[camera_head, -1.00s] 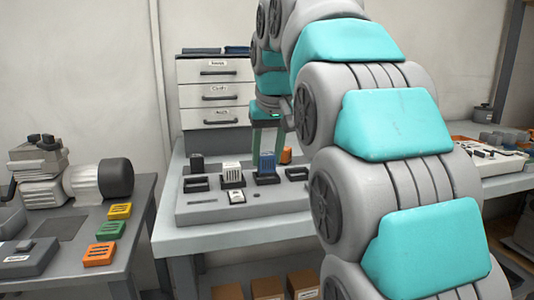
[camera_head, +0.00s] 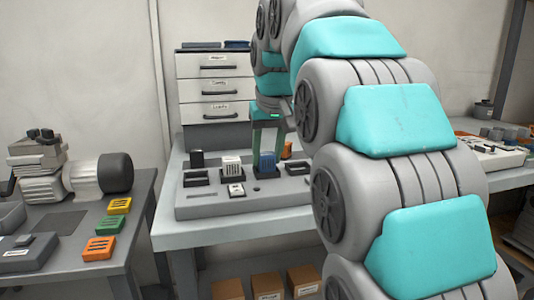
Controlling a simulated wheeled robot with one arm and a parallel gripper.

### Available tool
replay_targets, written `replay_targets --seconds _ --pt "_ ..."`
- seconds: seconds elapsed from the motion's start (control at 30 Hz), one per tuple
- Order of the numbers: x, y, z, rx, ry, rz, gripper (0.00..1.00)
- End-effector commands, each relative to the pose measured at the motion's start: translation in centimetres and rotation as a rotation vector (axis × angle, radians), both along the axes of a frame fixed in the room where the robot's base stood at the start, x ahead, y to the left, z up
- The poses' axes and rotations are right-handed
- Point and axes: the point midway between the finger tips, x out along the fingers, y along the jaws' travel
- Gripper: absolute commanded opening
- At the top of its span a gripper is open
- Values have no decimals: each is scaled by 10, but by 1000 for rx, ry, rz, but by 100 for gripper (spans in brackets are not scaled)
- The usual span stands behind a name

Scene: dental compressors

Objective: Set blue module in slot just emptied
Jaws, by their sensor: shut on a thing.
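The blue module (camera_head: 267,162) stands upright at a dark slot holder on the grey fixture board (camera_head: 210,207). My gripper (camera_head: 266,148) reaches down from above, its green fingers shut on the blue module's top. The module's lower end is at the holder (camera_head: 267,174); I cannot tell if it is fully seated. A white module (camera_head: 231,164) stands in the holder to its left. An empty dark holder (camera_head: 196,178) is further left, and another dark holder (camera_head: 297,169) is to the right, partly hidden by my arm.
A black block (camera_head: 196,158) and an orange module (camera_head: 287,150) stand behind the holders. A drawer unit (camera_head: 216,86) is at the back. The left table holds a compressor (camera_head: 75,175) and yellow, green and orange modules (camera_head: 99,249). My arm hides much of the right.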

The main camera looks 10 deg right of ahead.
Motion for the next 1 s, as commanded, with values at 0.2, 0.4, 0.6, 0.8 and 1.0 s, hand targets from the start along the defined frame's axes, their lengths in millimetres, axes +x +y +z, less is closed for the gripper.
replay_targets --seconds 0.2,0.4,0.6,0.8,1.0 --pt "0 0 -3 0 -1 0 0" --pt "0 0 -4 0 -1 0 0" --pt "0 0 -5 0 0 0 61" --pt "0 0 -5 0 0 0 79" --pt "0 0 -5 0 0 0 86"
